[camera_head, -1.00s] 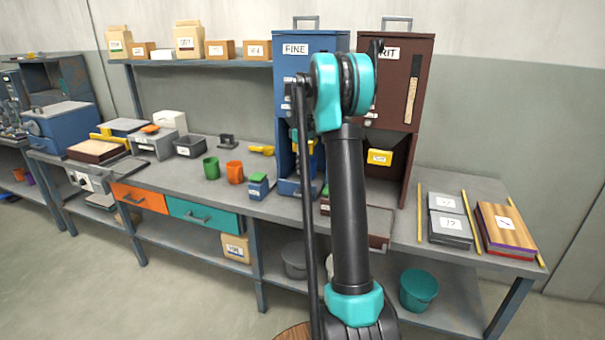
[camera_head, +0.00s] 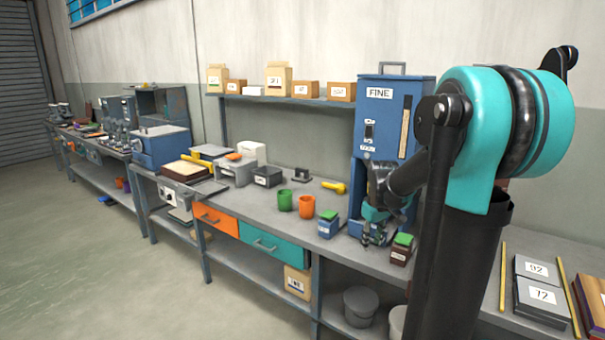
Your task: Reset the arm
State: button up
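My arm (camera_head: 527,140) rises large at the right of the head view, and its forearm reaches left and away. My gripper (camera_head: 375,240) points down at its end, in front of the blue FINE cabinet (camera_head: 383,92) and just above the bench top. It is small and dark against the cabinet, so I cannot tell whether its fingers are open or shut. I see nothing clearly held in it. A small box with a green top (camera_head: 401,249) stands just right of it, and a blue box with a green top (camera_head: 328,225) stands to its left.
Green (camera_head: 285,200) and orange (camera_head: 307,207) cups stand on the bench (camera_head: 250,195). A yellow scoop-like tool (camera_head: 334,186) lies behind them. Numbered grey blocks (camera_head: 541,295) lie at the right. My arm hides the brown cabinet. Open floor (camera_head: 90,250) lies at the left.

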jog(key=s+a+f+m, duration=0.1)
jog(key=s+f+m, duration=0.1)
jog(key=s, duration=0.5)
jog(key=s+a+f+m+t, duration=0.1)
jog(key=s+f, duration=0.3)
jog(key=s, duration=0.3)
jog(key=s+a+f+m+t, duration=0.1)
jog(key=s+f+m, duration=0.1)
jog(key=s, duration=0.6)
jog(key=shift+a+f+m, duration=0.3)
jog(key=shift+f, duration=0.5)
